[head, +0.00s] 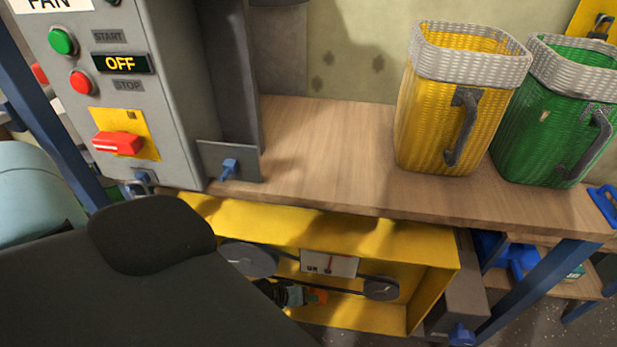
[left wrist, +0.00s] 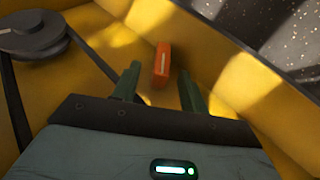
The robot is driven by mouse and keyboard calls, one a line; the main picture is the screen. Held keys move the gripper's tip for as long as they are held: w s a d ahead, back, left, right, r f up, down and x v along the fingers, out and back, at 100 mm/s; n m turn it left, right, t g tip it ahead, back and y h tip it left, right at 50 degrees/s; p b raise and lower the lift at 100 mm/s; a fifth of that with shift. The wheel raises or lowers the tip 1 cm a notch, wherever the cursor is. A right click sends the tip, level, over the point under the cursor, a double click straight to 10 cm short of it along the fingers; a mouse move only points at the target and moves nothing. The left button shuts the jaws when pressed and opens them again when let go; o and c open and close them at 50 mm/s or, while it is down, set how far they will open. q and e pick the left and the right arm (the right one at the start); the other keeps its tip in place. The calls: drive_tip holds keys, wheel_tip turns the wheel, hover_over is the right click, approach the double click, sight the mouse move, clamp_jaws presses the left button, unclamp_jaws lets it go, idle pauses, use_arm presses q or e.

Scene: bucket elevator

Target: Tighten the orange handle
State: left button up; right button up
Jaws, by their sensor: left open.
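The orange handle (left wrist: 162,63) is a small upright block inside the yellow housing. In the head view the orange handle (head: 318,296) shows low in the housing, partly covered by my gripper. My left gripper (head: 304,297) reaches into the housing and is open. In the left wrist view its two green fingers (left wrist: 159,84) stand apart, one to each side of the handle in the picture. The handle appears just ahead of the fingertips, with no clear contact. My right gripper is in neither view.
The yellow housing (head: 433,290) holds two pulleys with a belt and a white tension gauge (head: 328,264) with a red pointer. The wooden bench (head: 310,150) overhangs it. A grey control box (head: 172,80) reads OFF. Yellow (head: 435,115) and green (head: 535,125) baskets stand right.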

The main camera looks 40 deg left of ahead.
use_arm(q)
drive_tip(key=b+x, duration=0.1)
drive_tip(key=x, duration=0.1)
drive_tip(key=b+x, duration=0.1)
drive_tip(key=x, duration=0.1)
drive_tip(key=a+x, duration=0.1)
drive_tip(key=x, duration=0.2)
drive_tip(key=shift+w+f+b, duration=0.1)
drive_tip(key=shift+b, duration=0.3)
drive_tip(key=shift+w+f, duration=0.2)
drive_tip(key=shift+w, duration=0.05)
drive_tip(key=shift+w+d, duration=0.1)
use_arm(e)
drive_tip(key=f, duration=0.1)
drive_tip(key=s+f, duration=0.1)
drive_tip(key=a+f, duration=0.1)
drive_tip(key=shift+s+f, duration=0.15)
